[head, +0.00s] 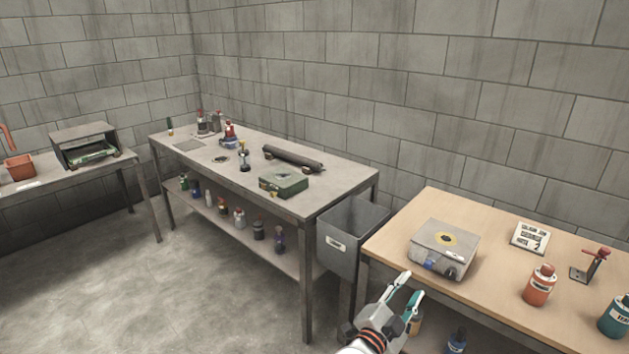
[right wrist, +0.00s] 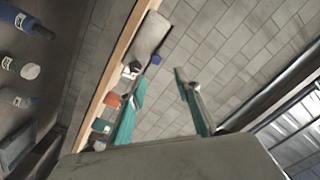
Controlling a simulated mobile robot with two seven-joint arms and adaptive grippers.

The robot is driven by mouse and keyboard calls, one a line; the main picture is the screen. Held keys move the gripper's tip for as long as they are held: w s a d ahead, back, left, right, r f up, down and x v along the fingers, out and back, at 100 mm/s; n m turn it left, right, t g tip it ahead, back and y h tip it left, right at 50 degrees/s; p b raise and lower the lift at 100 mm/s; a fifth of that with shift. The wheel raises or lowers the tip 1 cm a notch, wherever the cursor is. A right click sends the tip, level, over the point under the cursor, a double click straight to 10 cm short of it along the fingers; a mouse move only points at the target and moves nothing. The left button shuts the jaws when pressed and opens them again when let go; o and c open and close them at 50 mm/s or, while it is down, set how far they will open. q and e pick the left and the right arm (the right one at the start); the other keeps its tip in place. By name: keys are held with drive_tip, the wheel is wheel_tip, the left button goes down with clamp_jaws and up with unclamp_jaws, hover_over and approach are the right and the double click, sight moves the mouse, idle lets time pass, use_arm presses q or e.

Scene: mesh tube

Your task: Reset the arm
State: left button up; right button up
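My right gripper (head: 407,287) is in the lower middle of the head view, in front of the front left edge of the wooden table (head: 400,232). Its teal-padded fingers stand apart with nothing between them. The right wrist view also shows the fingers (right wrist: 167,78) open and empty, with the wall behind. A grey box with a yellow disc (head: 443,246) sits on the wooden table, just beyond the gripper. My left gripper does not show in either view.
A grey metal table (head: 335,183) holds a dark tube (head: 293,158), a green case (head: 284,181) and bottles. A grey bin (head: 340,256) hangs between the tables. An orange bottle (head: 539,285) and a teal bottle (head: 615,316) stand on the wooden table. Open floor lies at the left.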

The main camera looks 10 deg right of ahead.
drive_tip(key=s+a+f+n+t+y, duration=0.4)
drive_tip(key=s+a+n+t+y, duration=0.35)
drive_tip(key=a+n+y, duration=0.6)
drive_tip(key=s+d+f+n+g+y, duration=0.2)
drive_tip(key=s+f+n+g, duration=0.7)
drive_tip(key=s+f, duration=0.7)
drive_tip(key=shift+s+y, duration=0.3)
drive_tip(key=shift+y, duration=0.15)
drive_tip(key=shift+n, duration=0.25)
